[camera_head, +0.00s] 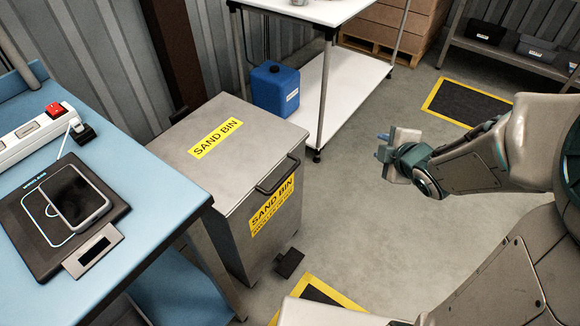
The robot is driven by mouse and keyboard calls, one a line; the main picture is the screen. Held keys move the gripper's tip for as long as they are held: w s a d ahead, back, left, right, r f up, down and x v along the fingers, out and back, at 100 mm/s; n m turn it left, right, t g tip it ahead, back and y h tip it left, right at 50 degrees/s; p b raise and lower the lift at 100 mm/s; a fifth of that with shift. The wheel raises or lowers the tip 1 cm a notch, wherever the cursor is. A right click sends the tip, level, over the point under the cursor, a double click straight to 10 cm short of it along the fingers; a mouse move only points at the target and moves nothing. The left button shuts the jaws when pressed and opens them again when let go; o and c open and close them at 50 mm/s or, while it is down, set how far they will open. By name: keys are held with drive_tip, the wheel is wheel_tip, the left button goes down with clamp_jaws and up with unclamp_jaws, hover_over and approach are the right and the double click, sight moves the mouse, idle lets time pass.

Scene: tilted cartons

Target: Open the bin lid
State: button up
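The sand bin (270,235) is a grey metal box with yellow "SAND BIN" labels on its top and front. Its lid (240,165) lies flat and shut on the body. A dark bar handle (278,176) sits at the lid's front edge, toward the right. A black pedal (289,263) sticks out near the floor at the bin's front. My gripper (381,146) is in the air to the right of the bin, apart from the handle. Its two small fingertips point left and look spread, with nothing between them.
A blue workbench (150,170) with a power strip (38,132) and a tablet-like device (75,195) stands close at the bin's left. A white cart (350,85) with a blue canister (274,88) is behind it. The floor (350,215) between bin and arm is clear.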

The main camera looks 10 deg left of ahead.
drive_tip(key=s+a+f+n+y+b, duration=0.1)
drive_tip(key=a+f+n+y+b, duration=0.35)
drive_tip(key=f, duration=0.45)
drive_tip(key=n+g+y+b, duration=0.5)
drive_tip(key=n+y+b, duration=0.1)
drive_tip(key=n, duration=0.1)
approach(284, 181)
drive_tip(key=shift+h, duration=0.25)
drive_tip(key=b+x, duration=0.2)
drive_tip(key=x, duration=0.8)
drive_tip(key=shift+a, duration=0.4)
drive_tip(key=shift+w+r, duration=0.1)
clamp_jaws()
